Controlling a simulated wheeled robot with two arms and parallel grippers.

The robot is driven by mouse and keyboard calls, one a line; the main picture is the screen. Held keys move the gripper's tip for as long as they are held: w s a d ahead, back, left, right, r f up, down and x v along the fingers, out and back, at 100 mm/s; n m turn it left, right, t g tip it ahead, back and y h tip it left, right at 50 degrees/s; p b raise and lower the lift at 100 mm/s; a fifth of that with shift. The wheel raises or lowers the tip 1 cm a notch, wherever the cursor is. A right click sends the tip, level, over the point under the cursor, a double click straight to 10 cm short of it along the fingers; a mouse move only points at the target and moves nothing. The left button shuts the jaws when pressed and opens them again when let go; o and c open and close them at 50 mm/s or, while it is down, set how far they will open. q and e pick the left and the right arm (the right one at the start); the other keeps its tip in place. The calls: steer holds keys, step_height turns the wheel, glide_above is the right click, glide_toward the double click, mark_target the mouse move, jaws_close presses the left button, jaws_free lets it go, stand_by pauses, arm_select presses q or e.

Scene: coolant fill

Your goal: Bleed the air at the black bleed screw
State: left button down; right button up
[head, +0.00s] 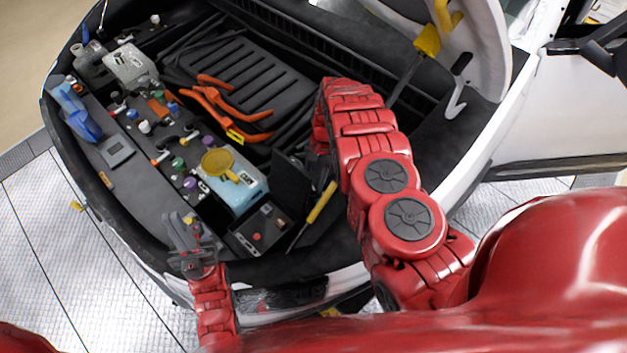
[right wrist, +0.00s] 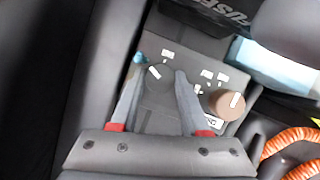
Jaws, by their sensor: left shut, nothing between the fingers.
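The black bleed screw (right wrist: 160,77), a round dark knob with a white mark, sits on a grey panel in the right wrist view. My right gripper (right wrist: 160,72) has one grey finger on each side of this knob, and both fingertips appear to press against it. In the head view my right arm hides the right gripper. My left gripper (head: 188,226) is shut and empty above the front edge of the engine bay.
A brown knob (right wrist: 228,103) sits on the same panel, just right of the right gripper. A blue reservoir with a yellow cap (head: 238,186), orange cables (head: 222,108) and a small black box (head: 260,229) crowd the bay. The hood (head: 478,45) stands raised.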

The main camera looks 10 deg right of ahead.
jaws_close()
steer(key=n+b, duration=0.1)
steer(key=b, duration=0.1)
steer(key=n+h+b, duration=0.1)
steer(key=n+b, duration=0.1)
steer(key=shift+w+a+f, duration=0.1)
steer(key=shift+w+f, duration=0.05)
steer(key=shift+f, duration=0.2)
steer(key=shift+r+n+g+h, duration=0.3)
steer(key=shift+n+h, duration=0.1)
steer(key=shift+n, duration=0.4)
steer(key=shift+r, duration=0.1)
steer(key=o, duration=0.7)
jaws_free()
